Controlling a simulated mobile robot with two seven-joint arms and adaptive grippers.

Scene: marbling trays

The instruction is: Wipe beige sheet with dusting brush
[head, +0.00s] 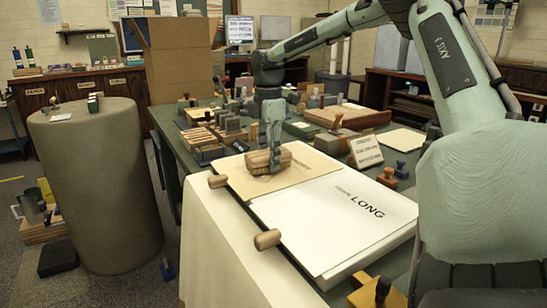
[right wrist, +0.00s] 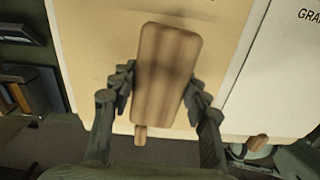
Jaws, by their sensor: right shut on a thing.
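The beige sheet (head: 290,178) lies flat at the near left of the green table, beside a white sheet with "LONG" on it. It also fills the middle of the right wrist view (right wrist: 95,50). My right gripper (head: 268,152) is over the beige sheet's far left part. It is shut on the wooden dusting brush (head: 284,158), with a finger on each long side of it in the right wrist view (right wrist: 163,70). The brush is low over the sheet; I cannot tell if it touches. Its underside is hidden. My left gripper is not in view.
The white sheet (head: 320,235) lies just right of the beige one. Wooden knobs (head: 217,181) stick out at the near edge. Stamps and wooden blocks (head: 200,137) crowd the table behind. A small sign (head: 365,150) stands at the right. A round pedestal (head: 95,180) stands left.

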